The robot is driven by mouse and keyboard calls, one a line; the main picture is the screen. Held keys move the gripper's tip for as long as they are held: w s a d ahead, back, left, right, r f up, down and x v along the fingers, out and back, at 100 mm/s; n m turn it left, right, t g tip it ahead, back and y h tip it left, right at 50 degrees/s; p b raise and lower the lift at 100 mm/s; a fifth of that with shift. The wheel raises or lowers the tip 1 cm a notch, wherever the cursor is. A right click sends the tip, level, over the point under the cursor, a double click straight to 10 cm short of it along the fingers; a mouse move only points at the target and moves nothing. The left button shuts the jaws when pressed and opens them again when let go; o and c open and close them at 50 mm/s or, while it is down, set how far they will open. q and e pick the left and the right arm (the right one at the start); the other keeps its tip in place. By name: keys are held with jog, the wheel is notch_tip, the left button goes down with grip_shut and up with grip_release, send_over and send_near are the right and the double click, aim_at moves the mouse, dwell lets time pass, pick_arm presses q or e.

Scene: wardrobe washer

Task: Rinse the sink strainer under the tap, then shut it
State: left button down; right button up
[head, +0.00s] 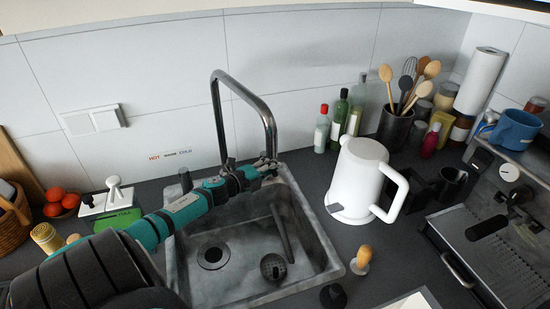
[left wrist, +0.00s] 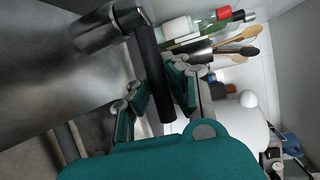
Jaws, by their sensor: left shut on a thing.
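The tap (head: 218,95) is a tall chrome arch at the back of the metal sink (head: 325,262). My left gripper (head: 264,168) is at the lower part of the tap. In the left wrist view its fingers (left wrist: 163,98) are closed around a black lever (left wrist: 152,65) that sticks out from a chrome cylinder. I see no clear water stream. A dark round strainer (head: 273,267) lies in the sink basin, right of the drain (head: 213,255), with a long dark handle beside it. No gripper touches it. My right gripper is not in view.
A white kettle (head: 354,180) stands right of the sink, with bottles (head: 338,118) and a utensil pot (head: 394,130) behind. A wooden-topped item (head: 361,258) and a dark object (head: 333,297) sit near the sink's right edge.

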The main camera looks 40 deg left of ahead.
pick_arm(q)
jog(key=shift+s+f+m+h, duration=0.15)
jog(key=shift+s+m+h, duration=0.05)
jog(key=shift+m+h, duration=0.1)
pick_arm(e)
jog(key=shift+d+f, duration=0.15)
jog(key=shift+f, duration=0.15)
pick_arm(q)
jog(key=c, duration=1.2)
grip_release()
jog(key=shift+a, duration=0.1)
jog(key=shift+c, duration=0.2)
jog(key=shift+s, duration=0.1)
jog(key=s+a+r, duration=0.1)
jog(key=s+r, duration=0.1)
jog(key=s, duration=0.9)
jog(key=shift+s+r, duration=0.15)
jog(key=shift+s, duration=0.15)
